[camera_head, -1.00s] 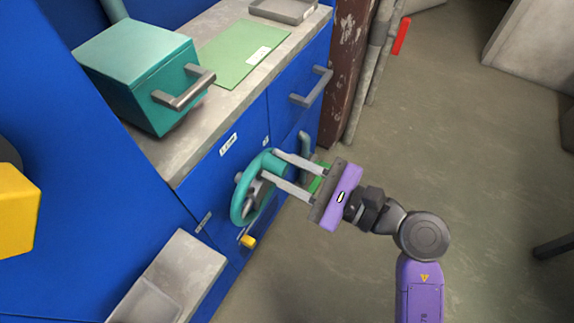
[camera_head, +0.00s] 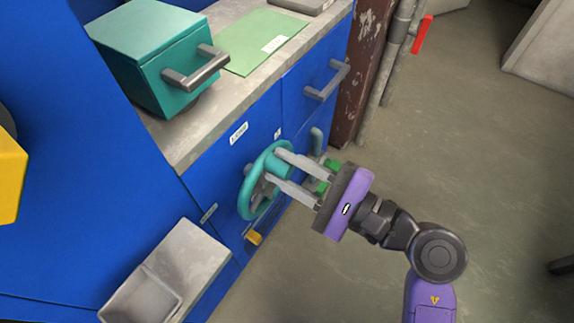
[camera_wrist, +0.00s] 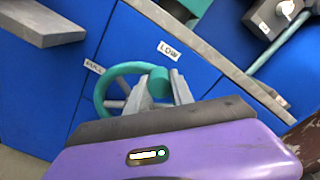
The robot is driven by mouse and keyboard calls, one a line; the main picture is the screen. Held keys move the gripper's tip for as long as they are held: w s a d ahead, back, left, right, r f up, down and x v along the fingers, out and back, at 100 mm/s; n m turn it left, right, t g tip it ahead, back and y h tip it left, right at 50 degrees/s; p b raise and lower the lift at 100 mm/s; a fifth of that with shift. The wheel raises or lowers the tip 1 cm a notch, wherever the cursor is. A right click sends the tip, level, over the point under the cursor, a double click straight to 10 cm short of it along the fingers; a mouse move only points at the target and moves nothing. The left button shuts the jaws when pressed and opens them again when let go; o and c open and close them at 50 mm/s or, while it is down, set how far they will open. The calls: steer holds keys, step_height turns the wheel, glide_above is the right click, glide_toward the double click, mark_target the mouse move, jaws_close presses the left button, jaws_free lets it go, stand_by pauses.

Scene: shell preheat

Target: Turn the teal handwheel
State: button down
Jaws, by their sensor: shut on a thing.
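The teal handwheel (camera_head: 247,199) is mounted on the blue cabinet front, below the grey countertop. My gripper (camera_head: 270,166) reaches it from the right, with its two pale fingers on either side of the wheel's thick teal knob at the rim. The fingers are shut on that part. In the wrist view the handwheel (camera_wrist: 101,97) shows behind the fingers, and the knob sits between the fingertips (camera_wrist: 160,85). My gripper's purple body hides the lower part of the wheel there.
A teal box (camera_head: 150,50) with a grey handle and a green mat (camera_head: 262,40) are on the countertop (camera_head: 205,132). A grey tray (camera_head: 175,268) juts out at lower left. A yellow knob (camera_head: 254,237) is below the wheel.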

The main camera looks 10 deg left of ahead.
steer(key=shift+f, duration=0.1)
steer(key=c, duration=1.1)
jaws_free()
steer(key=p+v, duration=0.2)
steer(key=v, duration=0.5)
steer(key=shift+s+d, duration=0.2)
steer(key=shift+d, duration=0.15)
